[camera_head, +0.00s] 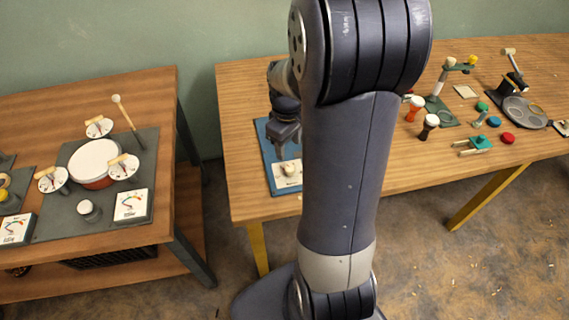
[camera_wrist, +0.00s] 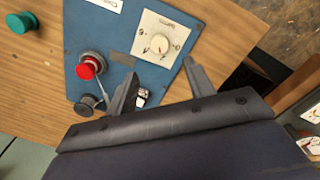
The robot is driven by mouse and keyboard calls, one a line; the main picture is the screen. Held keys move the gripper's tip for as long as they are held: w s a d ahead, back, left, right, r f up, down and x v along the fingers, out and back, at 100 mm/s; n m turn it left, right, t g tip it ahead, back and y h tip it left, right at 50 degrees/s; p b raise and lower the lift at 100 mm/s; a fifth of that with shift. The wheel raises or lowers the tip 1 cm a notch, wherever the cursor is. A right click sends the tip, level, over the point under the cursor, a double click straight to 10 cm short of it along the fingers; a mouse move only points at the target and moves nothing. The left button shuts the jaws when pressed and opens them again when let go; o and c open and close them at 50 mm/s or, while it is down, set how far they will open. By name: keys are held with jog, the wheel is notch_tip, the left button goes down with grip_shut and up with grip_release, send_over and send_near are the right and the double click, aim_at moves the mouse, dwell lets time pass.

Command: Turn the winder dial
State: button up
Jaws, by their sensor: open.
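A cream round dial (camera_wrist: 159,43) with a small pointer mark sits on a white square plate (camera_wrist: 179,34), fixed to a blue board (camera_wrist: 128,60). The plate carries small lettering too blurred to read. In the head view the dial (camera_head: 289,169) shows near the board's front end, just below my gripper (camera_head: 284,138). In the wrist view my gripper (camera_wrist: 160,74) is open and empty. Its two fingers point toward the dial, one to each side, and the dial lies beyond their tips, apart from them. My arm hides part of the board's surroundings in the head view.
On the board are a red button (camera_wrist: 88,68) and a dark round knob (camera_wrist: 86,105). A teal knob (camera_wrist: 21,22) is on the wooden table (camera_head: 245,95). Small goblet drums (camera_head: 429,126) and fixtures stand right of my arm. Another table (camera_head: 162,90) with drums is at left.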

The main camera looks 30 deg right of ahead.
aim_at(289, 167)
jog(key=f, duration=0.9)
jog(key=shift+w+d+f, duration=0.1)
jog(key=shift+d+f, duration=0.1)
jog(key=shift+f, duration=0.15)
jog(key=c, duration=1)
jog(key=shift+o, duration=0.2)
jog(key=shift+m, duration=0.5)
jog(key=m+b, duration=0.2)
jog(key=m, duration=0.2)
jog(key=shift+m, duration=0.3)
jog(key=m+b, duration=0.1)
jog(key=m, duration=0.5)
jog(key=shift+w+d, duration=0.1)
jog(key=shift+m, duration=0.3)
